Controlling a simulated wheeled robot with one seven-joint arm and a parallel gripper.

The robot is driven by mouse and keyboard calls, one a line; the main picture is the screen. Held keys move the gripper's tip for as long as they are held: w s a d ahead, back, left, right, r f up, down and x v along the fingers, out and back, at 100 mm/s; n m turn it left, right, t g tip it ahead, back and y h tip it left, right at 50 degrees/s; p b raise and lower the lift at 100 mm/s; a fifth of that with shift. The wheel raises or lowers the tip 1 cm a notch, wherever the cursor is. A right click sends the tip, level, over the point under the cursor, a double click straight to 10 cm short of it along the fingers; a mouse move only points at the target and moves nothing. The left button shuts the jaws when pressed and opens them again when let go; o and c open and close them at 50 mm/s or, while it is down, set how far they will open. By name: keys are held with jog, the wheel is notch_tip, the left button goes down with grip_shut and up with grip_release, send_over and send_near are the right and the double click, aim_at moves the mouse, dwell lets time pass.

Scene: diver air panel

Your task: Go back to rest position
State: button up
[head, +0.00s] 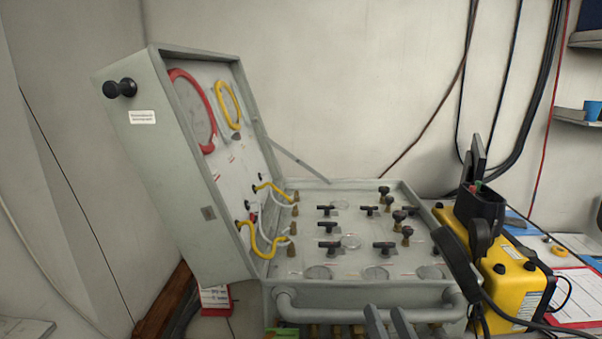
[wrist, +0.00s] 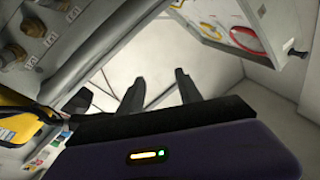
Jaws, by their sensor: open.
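My gripper (head: 388,322) shows at the bottom of the head view as two grey fingers, apart and with nothing between them. It is in front of the lower front edge of the diver air panel (head: 357,303). In the wrist view my gripper (wrist: 160,90) has both dark fingers spread against pale wall and ceiling. The panel is an open grey case with black valve handles on its flat face and its lid (head: 150,170) raised at the left. My arm behind the fingers is out of the head view.
A yellow radio box (head: 500,270) with a black handset (head: 458,262) stands right of the panel. A pipe (head: 365,308) runs along the panel's front. A shelf with a blue cup (head: 592,110) is at the far right. Cables hang on the back wall.

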jog(key=s+d+f+n+g+h, duration=0.1)
jog(key=s+f, duration=0.3)
jog(key=s, duration=0.8)
jog(key=s+d+f+n+g+h, duration=0.1)
jog(key=s+f, duration=0.3)
jog(key=s, duration=0.9)
jog(key=s+d+f+g+h, duration=0.1)
jog(key=s+d+f+g, duration=0.2)
jog(key=s, duration=0.9)
jog(key=shift+s+d+f+n+g, duration=0.15)
jog(key=shift+d+f+n+g, duration=0.15)
jog(key=shift+d+f+n, duration=0.1)
